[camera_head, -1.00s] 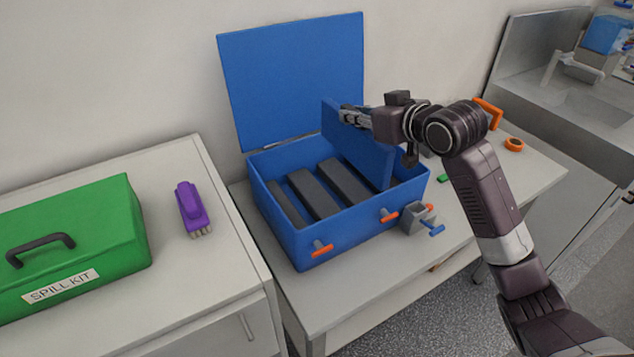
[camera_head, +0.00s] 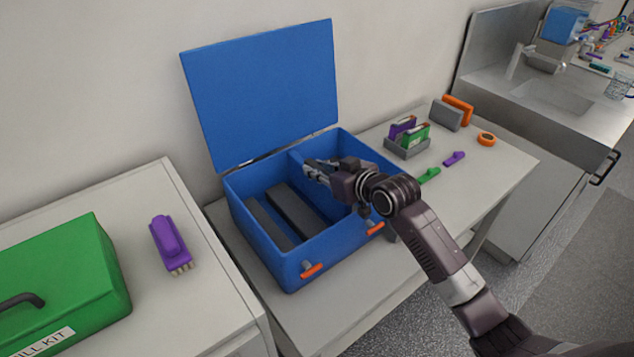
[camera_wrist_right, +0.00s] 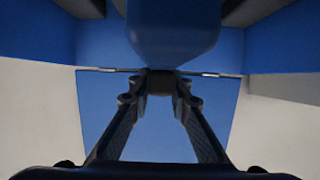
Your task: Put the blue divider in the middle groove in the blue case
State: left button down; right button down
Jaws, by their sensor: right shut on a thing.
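The blue case (camera_head: 295,262) stands on the middle table with its blue lid (camera_head: 265,90) raised behind it. The blue divider (camera_head: 297,163) is down inside the case, near its middle, mostly hidden by my gripper and arm. It also shows in the right wrist view (camera_wrist_right: 172,35). My right gripper (camera_head: 312,170) is over the case and shut on the divider's upper edge. Dark grey bars (camera_head: 292,207) lie in the case left of the divider. Whether the divider sits in the middle groove is hidden. My left gripper is not in view.
Orange latches (camera_head: 312,271) stick out at the case's front. A grey holder (camera_head: 407,150), a green item (camera_head: 429,175), a purple item (camera_head: 454,157) and an orange ring (camera_head: 487,139) are to the right. A green spill kit (camera_head: 60,280) and purple brush (camera_head: 167,240) are left.

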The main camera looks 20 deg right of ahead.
aim_at(317, 184)
jog(key=shift+f, duration=0.3)
notch_tip(317, 184, down, 3)
jog(key=shift+f, duration=0.2)
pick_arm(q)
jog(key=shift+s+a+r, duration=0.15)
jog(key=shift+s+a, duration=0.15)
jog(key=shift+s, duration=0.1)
pick_arm(e)
jog(key=shift+f, duration=0.4)
jog(key=shift+f, duration=0.1)
jog(key=c, duration=1.8)
grip_release()
jog(key=shift+f, duration=0.1)
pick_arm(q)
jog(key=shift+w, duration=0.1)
